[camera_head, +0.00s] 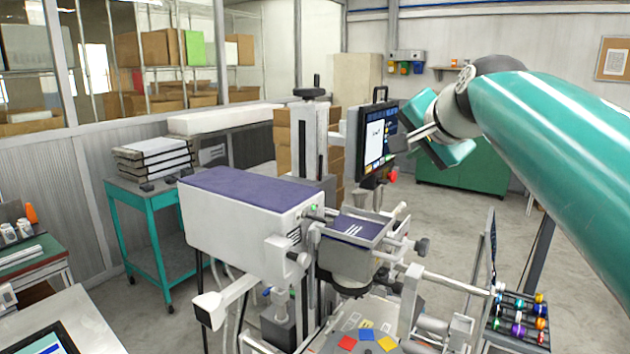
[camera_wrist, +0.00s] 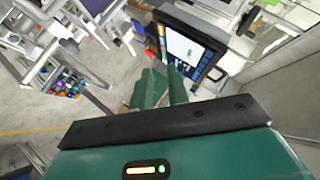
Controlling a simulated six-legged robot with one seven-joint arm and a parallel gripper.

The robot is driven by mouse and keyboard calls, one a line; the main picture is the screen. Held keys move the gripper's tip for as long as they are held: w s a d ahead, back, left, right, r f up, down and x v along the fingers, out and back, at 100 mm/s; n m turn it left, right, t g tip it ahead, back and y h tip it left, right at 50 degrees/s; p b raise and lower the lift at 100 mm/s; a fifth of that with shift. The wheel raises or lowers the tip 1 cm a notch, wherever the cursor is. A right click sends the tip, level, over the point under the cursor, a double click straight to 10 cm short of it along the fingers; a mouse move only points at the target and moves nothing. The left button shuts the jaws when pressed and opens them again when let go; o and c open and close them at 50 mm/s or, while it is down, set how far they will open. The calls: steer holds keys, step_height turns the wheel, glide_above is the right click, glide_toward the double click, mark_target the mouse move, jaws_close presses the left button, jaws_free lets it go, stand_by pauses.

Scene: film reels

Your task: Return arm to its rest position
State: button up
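My arm (camera_head: 560,140), teal and thick, reaches in from the right in the head view and is raised above the floor. My gripper (camera_head: 412,137) is at its far end, up in the air beside the monitor (camera_head: 374,142). No object shows in its grasp. In the wrist view my gripper (camera_wrist: 172,78) shows as teal finger parts beyond a dark bar, with the monitor (camera_wrist: 190,50) behind them. I cannot tell the gap between the fingers, as the teal parts overlap in view.
A machine with a purple-topped white housing (camera_head: 240,215) stands at centre. A teal cart (camera_head: 150,222) is left of it, and a rack of coloured knobs (camera_head: 520,315) is at lower right. A green cabinet (camera_head: 480,172) is behind the gripper. Grey floor (camera_head: 440,235) is open between.

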steer(key=s+f+n+g+h, duration=0.1)
steer(key=s+f+n+g, duration=0.2)
steer(key=s+f, duration=0.9)
steer(key=s+a+f+n+g+h, duration=0.1)
steer(key=s+f+n+g, duration=0.2)
steer(key=s+f, duration=1)
step_height(320, 180, down, 7)
steer(key=n, duration=0.3)
steer(key=shift+s+a, duration=0.15)
steer(key=shift+a, duration=0.1)
